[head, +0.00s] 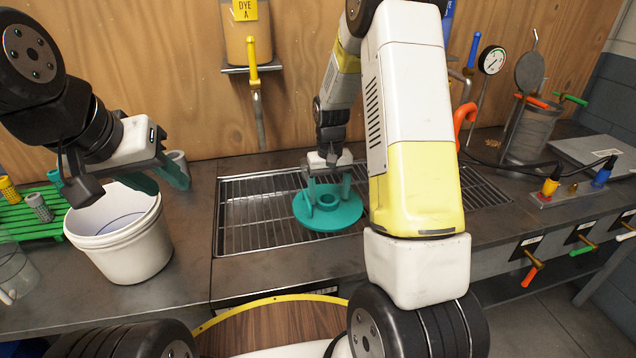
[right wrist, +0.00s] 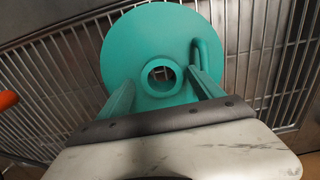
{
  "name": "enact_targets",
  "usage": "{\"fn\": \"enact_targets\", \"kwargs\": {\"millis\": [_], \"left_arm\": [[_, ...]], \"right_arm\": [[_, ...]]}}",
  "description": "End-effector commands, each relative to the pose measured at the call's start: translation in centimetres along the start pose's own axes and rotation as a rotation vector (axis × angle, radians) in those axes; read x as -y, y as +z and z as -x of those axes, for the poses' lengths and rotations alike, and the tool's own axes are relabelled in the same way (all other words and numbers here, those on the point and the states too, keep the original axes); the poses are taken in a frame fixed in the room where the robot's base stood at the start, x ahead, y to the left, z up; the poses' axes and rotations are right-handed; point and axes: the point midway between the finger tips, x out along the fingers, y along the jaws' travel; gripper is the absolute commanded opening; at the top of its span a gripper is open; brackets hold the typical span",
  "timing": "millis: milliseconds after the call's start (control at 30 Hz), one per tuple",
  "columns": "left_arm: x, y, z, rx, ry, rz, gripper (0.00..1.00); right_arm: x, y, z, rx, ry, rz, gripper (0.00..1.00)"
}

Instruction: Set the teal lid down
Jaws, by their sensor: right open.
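The teal lid (head: 340,220) is a round disc with a raised ring in its middle. It lies flat on the metal grating, and in the right wrist view the lid (right wrist: 130,45) shows grating all round its far side. My right gripper (head: 328,198) is above the lid, its teal fingers open. In the right wrist view these fingers stand apart on either side of the central ring (right wrist: 161,77), with gaps between. A small bent teal bar rises at the lid's right. My left gripper (head: 120,185) is over the white bucket; its finger gap is unclear.
The white bucket (head: 135,245) stands on the counter at the left, beside a green rack (head: 22,222). The grating (head: 245,225) has free room left of the lid. A yellow-handled dye tap (head: 253,70) hangs behind. A round wood-topped piece (head: 275,325) is in front.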

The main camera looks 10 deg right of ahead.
Motion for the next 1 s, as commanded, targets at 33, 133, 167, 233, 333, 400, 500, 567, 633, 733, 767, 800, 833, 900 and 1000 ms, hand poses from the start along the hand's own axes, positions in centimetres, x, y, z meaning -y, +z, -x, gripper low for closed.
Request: {"fn": "enact_targets", "kwargs": {"millis": [33, 133, 167, 233, 333, 400, 500, 567, 633, 733, 767, 800, 833, 900, 1000], "left_arm": [[0.0, 0.0, 0.0, 0.000, 0.000, 0.000, 0.36], [0.0, 0.0, 0.0, 0.000, 0.000, 0.000, 0.36], [0.0, 0.0, 0.0, 0.000, 0.000, 0.000, 0.36], [0.0, 0.0, 0.0, 0.000, 0.000, 0.000, 0.36], [0.0, 0.0, 0.0, 0.000, 0.000, 0.000, 0.36], [0.0, 0.0, 0.0, 0.000, 0.000, 0.000, 0.36], [0.0, 0.0, 0.0, 0.000, 0.000, 0.000, 0.36], [0.0, 0.0, 0.0, 0.000, 0.000, 0.000, 0.36], [0.0, 0.0, 0.0, 0.000, 0.000, 0.000, 0.36], [0.0, 0.0, 0.0, 0.000, 0.000, 0.000, 0.36], [0.0, 0.0, 0.0, 0.000, 0.000, 0.000, 0.36], [0.0, 0.0, 0.0, 0.000, 0.000, 0.000, 0.36], [0.0, 0.0, 0.0, 0.000, 0.000, 0.000, 0.36], [0.0, 0.0, 0.0, 0.000, 0.000, 0.000, 0.36], [0.0, 0.0, 0.0, 0.000, 0.000, 0.000, 0.36]], "right_arm": [[0.0, -0.1, 1.0, -0.006, 0.000, 0.000, 0.76], [0.0, -0.2, 3.2, -0.008, 0.000, 0.000, 0.76], [0.0, -0.2, 3.8, -0.007, 0.000, 0.001, 0.76], [0.0, -0.1, 5.4, -0.007, 0.000, 0.001, 0.76], [0.0, -0.1, 7.5, -0.007, 0.000, 0.000, 0.76], [0.0, -0.1, 8.7, -0.006, 0.000, 0.000, 0.76], [0.0, -0.1, 10.0, -0.004, 0.000, 0.000, 0.76], [0.0, 0.0, 10.5, -0.003, 0.000, 0.000, 0.76], [0.0, 0.1, 11.1, -0.006, -0.002, 0.000, 0.76], [0.2, 0.8, 12.7, -0.028, -0.012, -0.001, 0.76], [0.2, 1.3, 13.4, -0.040, -0.018, -0.002, 0.76], [0.4, 2.0, 14.5, -0.062, -0.028, -0.003, 0.76], [0.5, 2.7, 15.4, -0.080, -0.037, -0.003, 0.76], [0.9, 4.7, 17.8, -0.129, -0.060, -0.004, 0.76], [1.5, 8.1, 20.8, -0.207, -0.091, -0.001, 0.76]]}}
